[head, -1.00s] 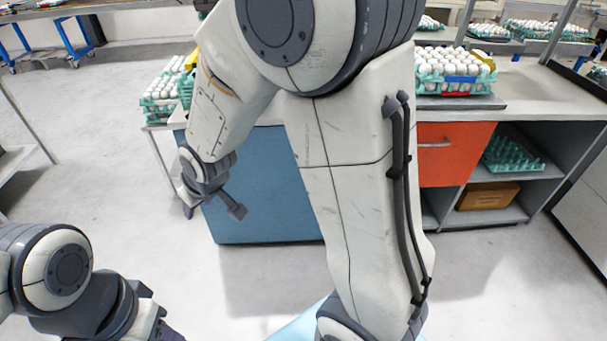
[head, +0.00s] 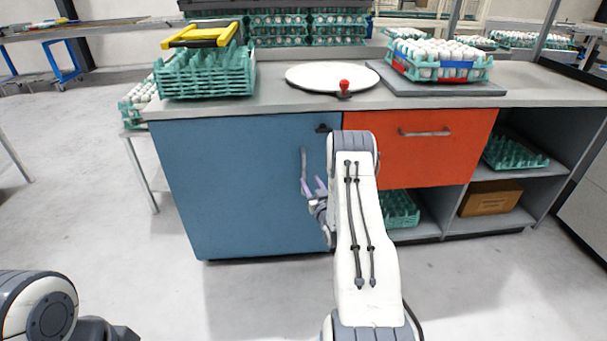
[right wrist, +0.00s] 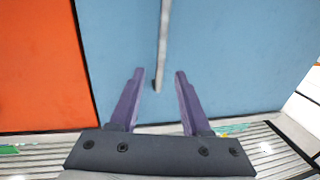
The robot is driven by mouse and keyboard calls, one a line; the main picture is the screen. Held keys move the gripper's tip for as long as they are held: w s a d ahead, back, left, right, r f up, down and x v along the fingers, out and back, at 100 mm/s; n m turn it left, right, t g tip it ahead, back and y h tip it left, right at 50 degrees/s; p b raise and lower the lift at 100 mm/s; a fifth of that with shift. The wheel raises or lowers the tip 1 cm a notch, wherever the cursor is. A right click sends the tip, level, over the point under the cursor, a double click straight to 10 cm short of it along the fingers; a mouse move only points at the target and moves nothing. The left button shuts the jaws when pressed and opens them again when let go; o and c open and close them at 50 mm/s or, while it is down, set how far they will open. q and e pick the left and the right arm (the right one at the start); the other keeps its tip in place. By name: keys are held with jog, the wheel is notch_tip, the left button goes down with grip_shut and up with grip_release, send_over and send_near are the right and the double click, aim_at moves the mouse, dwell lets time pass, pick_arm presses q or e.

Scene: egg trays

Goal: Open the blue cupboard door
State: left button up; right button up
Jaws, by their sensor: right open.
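The blue cupboard door (head: 240,190) is shut, flush with the front of the counter. Its grey vertical bar handle (head: 304,163) is near the door's right edge. My right gripper (head: 313,186) is open and empty, at the handle's lower part. In the right wrist view the blue door (right wrist: 230,50) fills the upper right. The handle (right wrist: 163,40) runs down to between the two purple fingertips of my right gripper (right wrist: 159,72), and I see no contact. The depth gap to it is hard to tell. My left gripper is out of view.
An orange drawer (head: 430,150) with a bar handle is right of the door. Open shelves hold a cardboard box (head: 489,198) and green trays. The countertop (head: 270,90) carries stacked trays, a white round plate (head: 325,76) and eggs. The floor before the door is clear.

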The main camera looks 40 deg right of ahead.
aim_at(304, 171)
jog(key=b+x, duration=0.1)
jog(key=x, duration=0.7)
jog(key=shift+w+f, duration=0.1)
jog(key=shift+c, duration=0.4)
grip_shut()
dwell(0.8)
